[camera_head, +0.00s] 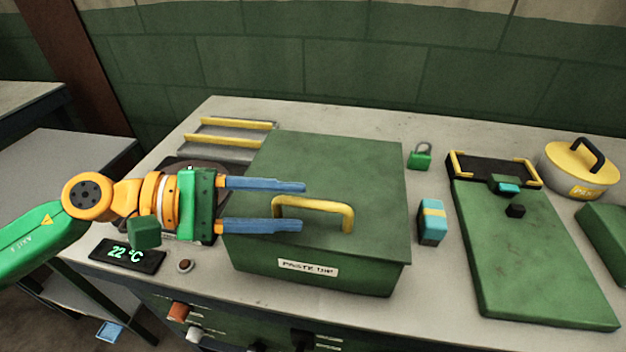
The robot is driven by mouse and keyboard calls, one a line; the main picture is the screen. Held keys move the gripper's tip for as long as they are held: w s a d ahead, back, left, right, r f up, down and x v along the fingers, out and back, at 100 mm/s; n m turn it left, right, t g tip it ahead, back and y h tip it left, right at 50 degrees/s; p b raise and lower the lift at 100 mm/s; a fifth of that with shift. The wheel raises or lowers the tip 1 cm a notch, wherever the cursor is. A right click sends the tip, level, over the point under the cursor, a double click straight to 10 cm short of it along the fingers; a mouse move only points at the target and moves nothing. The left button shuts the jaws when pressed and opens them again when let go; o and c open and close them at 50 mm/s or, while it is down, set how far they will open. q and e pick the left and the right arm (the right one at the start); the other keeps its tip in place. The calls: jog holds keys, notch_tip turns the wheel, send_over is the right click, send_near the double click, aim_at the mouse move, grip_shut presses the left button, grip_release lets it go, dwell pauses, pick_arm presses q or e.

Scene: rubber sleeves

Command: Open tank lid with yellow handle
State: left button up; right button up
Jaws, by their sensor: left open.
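The tank (248,258) is a green box with a white label on its front, standing on the grey bench. Its flat green lid (330,158) lies closed on top. The yellow handle (313,202) is an arched bar on the lid. My left gripper (304,206) comes in from the left with two blue fingers, open and apart. The fingertips are at the left part of the handle in the picture, one above and one below it. I cannot tell whether they touch it or are at its height. My right gripper is not in view.
A display (127,256) reading 22 °C and a button (185,266) are at the front left. A yellow-railed rack (235,140) stands behind left. Right of the tank are a padlock (420,157), a blue-yellow block (432,222), a green board (530,260) and a yellow-lidded pot (578,168).

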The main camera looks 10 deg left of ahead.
aim_at(311, 203)
pick_arm(q)
jog(key=p+x, duration=0.2)
jog(key=x, duration=0.1)
jog(key=shift+w+d+r+p, duration=0.2)
jog(key=shift+w+r+p, duration=0.05)
jog(key=shift+p, duration=0.05)
jog(key=shift+w+d+f, duration=0.15)
jog(key=shift+d+f, duration=0.05)
jog(key=shift+d, duration=0.1)
jog(key=shift+d+f, duration=0.25)
grip_shut()
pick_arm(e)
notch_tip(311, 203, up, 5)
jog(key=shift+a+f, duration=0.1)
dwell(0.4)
